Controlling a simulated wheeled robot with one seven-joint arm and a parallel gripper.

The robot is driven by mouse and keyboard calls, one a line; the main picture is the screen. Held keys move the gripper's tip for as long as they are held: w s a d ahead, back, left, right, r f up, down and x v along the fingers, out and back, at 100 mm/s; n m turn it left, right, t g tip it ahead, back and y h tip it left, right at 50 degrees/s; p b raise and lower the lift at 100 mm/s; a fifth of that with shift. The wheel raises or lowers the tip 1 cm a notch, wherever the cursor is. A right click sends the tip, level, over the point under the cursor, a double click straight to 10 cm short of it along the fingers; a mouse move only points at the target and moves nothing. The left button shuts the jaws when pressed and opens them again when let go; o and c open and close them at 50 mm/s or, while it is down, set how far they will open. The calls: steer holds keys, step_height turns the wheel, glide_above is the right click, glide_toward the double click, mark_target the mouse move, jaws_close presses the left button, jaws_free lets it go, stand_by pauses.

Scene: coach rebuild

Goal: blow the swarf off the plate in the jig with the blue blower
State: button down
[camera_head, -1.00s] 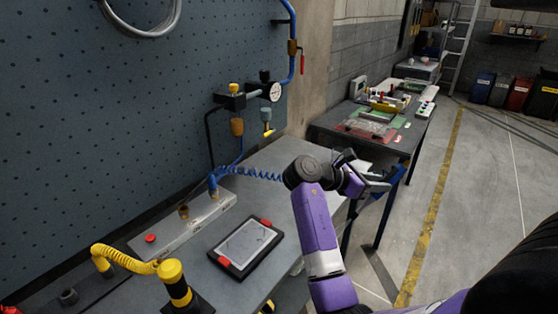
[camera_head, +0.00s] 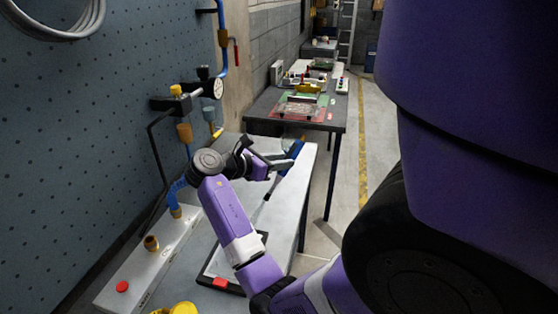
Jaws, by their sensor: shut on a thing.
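My gripper (camera_head: 284,166) is at the end of the purple arm, above the right part of the grey bench. It is shut on the blue blower (camera_head: 296,150), mostly hidden behind the fingers; a thin dark part slants down from it. The jig (camera_head: 262,238) is a black frame with a red clamp (camera_head: 221,283) at its near edge. The pale plate (camera_head: 221,263) lies in it, largely covered by my arm. The gripper is beyond the jig, toward the far end of the bench. I cannot make out swarf on the plate.
A grey manifold (camera_head: 150,268) with a red button and brass fittings runs along the pegboard side. A regulator (camera_head: 185,100) hangs on the wall. A second table (camera_head: 262,112) with trays stands beyond. Part of my body blocks the right side.

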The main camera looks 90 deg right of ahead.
mark_target(278, 176)
steer(key=shift+w+a+f, duration=0.1)
steer(key=shift+w+f, duration=0.5)
steer(key=shift+w+f+b, duration=0.25)
steer(key=shift+f+b, duration=0.1)
steer(key=shift+b, duration=0.2)
steer(key=shift+w+a+f+b, duration=0.2)
steer(key=shift+w+f+b, duration=1.1)
steer(key=shift+b, duration=1.4)
steer(key=shift+s+a+r+b, duration=0.2)
steer(key=shift+s+a+b, duration=0.2)
steer(key=shift+s+a, duration=0.55)
steer(key=shift+w, duration=0.15)
